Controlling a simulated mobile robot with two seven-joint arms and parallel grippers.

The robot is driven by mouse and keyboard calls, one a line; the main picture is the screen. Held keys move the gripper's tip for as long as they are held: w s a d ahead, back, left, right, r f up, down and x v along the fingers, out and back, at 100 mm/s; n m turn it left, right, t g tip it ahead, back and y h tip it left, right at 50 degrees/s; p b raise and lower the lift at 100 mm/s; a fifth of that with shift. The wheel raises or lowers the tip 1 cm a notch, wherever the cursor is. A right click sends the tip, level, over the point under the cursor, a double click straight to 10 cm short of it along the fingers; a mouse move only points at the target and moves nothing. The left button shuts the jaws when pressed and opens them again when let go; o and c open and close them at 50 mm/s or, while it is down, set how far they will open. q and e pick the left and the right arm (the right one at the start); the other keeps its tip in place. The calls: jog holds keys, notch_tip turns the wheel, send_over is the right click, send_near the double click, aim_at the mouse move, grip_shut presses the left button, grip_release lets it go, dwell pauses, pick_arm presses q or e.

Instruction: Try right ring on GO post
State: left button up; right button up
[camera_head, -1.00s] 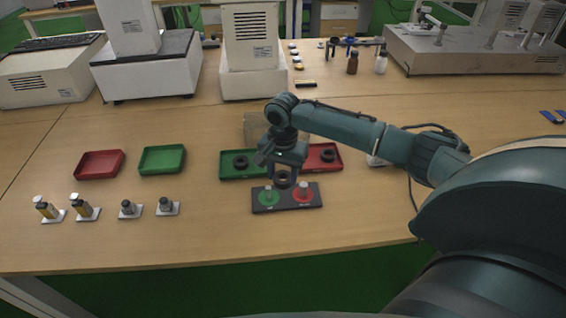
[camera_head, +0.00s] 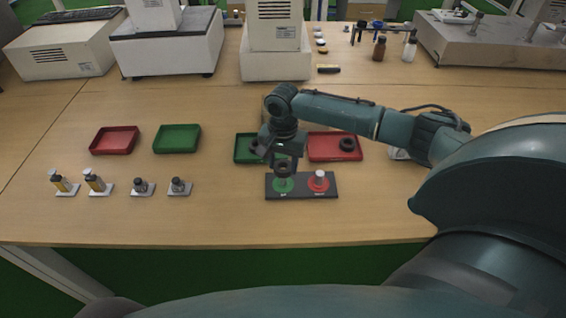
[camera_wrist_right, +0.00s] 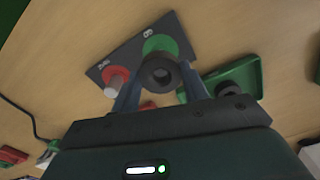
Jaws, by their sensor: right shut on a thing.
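My right gripper (camera_head: 283,165) points down over the gauge board (camera_head: 301,195). It is shut on a dark ring (camera_head: 283,170), which also shows between the fingers in the right wrist view (camera_wrist_right: 160,73). The ring is above the green GO disc (camera_head: 283,187), roughly in line with it. The GO post is hidden behind the ring and gripper, so I cannot tell whether the ring is around its tip. The red NOGO disc (camera_head: 318,184) with its pale post (camera_head: 320,175) stands bare to the right. My left gripper is not in view.
Behind the board are a green tray (camera_head: 241,152) and a red tray (camera_head: 325,153), each holding a dark ring. Another red tray (camera_head: 114,139) and green tray (camera_head: 177,138) lie left. Several small parts on white bases (camera_head: 138,190) stand at front left. Lab equipment stands at the back.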

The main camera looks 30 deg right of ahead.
aim_at(283, 174)
jog(key=shift+f, duration=0.8)
jog(key=shift+f+b, duration=0.5)
jog(key=shift+f, duration=1.15)
jog(key=shift+r, duration=0.1)
dwell(0.4)
jog(key=shift+r+p, duration=2.25)
jog(key=shift+p, duration=0.8)
jog(key=shift+r, duration=1)
